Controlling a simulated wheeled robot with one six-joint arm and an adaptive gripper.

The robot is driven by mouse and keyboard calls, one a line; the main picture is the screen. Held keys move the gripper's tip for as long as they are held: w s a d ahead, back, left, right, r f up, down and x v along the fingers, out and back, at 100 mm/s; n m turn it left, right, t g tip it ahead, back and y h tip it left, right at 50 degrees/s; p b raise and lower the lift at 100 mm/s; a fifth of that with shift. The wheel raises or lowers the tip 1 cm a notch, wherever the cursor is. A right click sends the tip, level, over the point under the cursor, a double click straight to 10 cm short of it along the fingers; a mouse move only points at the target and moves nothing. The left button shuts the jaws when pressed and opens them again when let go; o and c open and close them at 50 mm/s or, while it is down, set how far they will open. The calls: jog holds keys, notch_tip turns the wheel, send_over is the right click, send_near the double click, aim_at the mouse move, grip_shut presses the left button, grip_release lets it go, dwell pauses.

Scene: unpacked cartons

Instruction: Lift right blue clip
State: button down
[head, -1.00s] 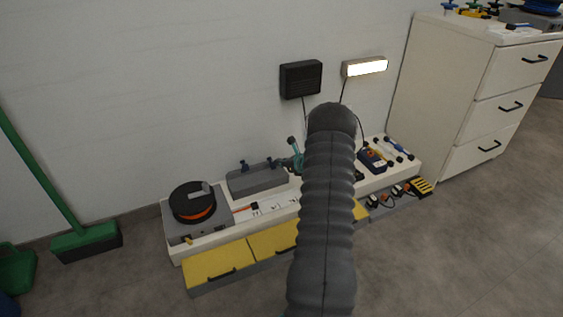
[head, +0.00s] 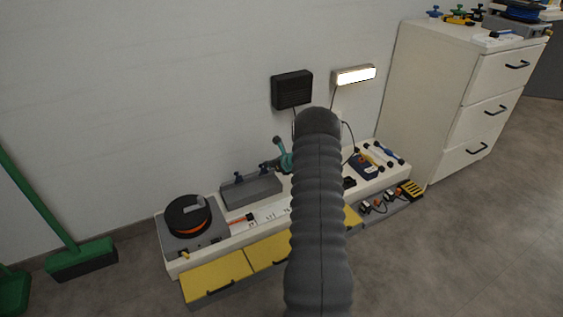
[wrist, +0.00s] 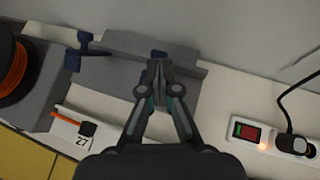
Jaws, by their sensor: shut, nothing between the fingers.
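Two dark blue clips stand on a long grey block (head: 250,192) on the low white bench. The right blue clip (head: 264,167) stands near the block's right end in the head view. In the wrist view its blue top (wrist: 159,54) just shows beyond my fingertips, and the rest is hidden behind them. The left blue clip (wrist: 85,45) is clear of the gripper. My gripper (wrist: 157,72) is shut and empty, its tips over the grey block in line with the right clip. I cannot tell whether they touch. In the head view my arm hides most of the gripper.
A reel with an orange band (head: 188,215) stands left of the block. A white power strip (wrist: 250,132) with a lit red switch lies to the right. Yellow drawers (head: 217,277) front the bench. A white cabinet (head: 428,95) stands at right; a green broom (head: 80,258) leans at left.

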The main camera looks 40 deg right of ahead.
jog(key=shift+b+x, duration=0.65)
jog(key=shift+x, duration=0.25)
jog(key=shift+w+a+r, duration=0.2)
jog(key=shift+w+r, duration=0.05)
jog(key=shift+w, duration=0.1)
jog(key=shift+s+d+r, duration=0.15)
jog(key=shift+d+r, duration=0.15)
jog(key=shift+d, duration=0.05)
jog(key=w+r+p+v, duration=0.1)
jog(key=r+v, duration=0.1)
jog(key=v, duration=1.2)
jog(key=shift+d, duration=0.15)
